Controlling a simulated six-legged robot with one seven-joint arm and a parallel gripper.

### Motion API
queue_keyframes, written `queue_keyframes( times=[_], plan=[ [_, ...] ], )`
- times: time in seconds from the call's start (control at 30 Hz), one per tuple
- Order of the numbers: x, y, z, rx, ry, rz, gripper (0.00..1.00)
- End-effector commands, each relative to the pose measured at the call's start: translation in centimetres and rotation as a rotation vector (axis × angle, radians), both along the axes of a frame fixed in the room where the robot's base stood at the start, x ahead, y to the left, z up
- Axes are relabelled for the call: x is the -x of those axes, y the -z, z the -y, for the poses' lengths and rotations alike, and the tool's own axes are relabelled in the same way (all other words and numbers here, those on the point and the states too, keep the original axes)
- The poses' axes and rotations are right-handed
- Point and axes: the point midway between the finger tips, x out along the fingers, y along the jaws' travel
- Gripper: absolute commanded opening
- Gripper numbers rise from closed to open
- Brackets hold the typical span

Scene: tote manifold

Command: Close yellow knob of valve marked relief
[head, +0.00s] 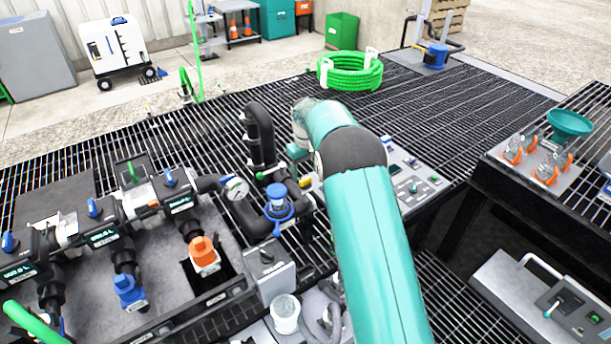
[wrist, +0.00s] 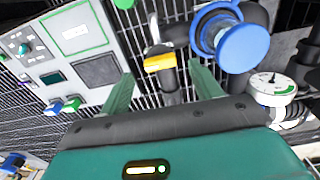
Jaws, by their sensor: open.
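The yellow knob (wrist: 160,63) shows in the wrist view on a dark vertical pipe, between and beyond the tips of my two teal fingers. My gripper (wrist: 161,72) is open, with a finger on each side of the knob in the picture. I cannot tell whether either finger touches it. A small yellow part, which looks like the same knob (head: 305,182), shows in the head view just left of my arm. My arm hides most of the gripper there. No relief marking can be read.
A blue round knob (wrist: 240,47) and a pressure gauge (wrist: 270,86) stand right of the yellow knob in the wrist view. A grey panel with buttons (wrist: 48,52) is at left. Black pipes (head: 260,140) rise beside my arm in the head view.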

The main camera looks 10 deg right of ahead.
Motion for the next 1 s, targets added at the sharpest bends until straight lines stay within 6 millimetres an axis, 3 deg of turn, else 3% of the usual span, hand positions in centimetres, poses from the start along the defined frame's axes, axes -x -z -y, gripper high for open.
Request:
queue_keyframes(
  times=[0.3, 0.5, 1.0],
  plan=[
    [-0.1, -7.2, 0.0, 0.0, 0.0, 0.004, 0.64],
    [-0.1, -10.1, 0.0, 0.0, 0.0, 0.002, 0.64],
    [0.3, -11.4, 0.0, 0.0, 0.004, 0.006, 0.64]
  ],
)
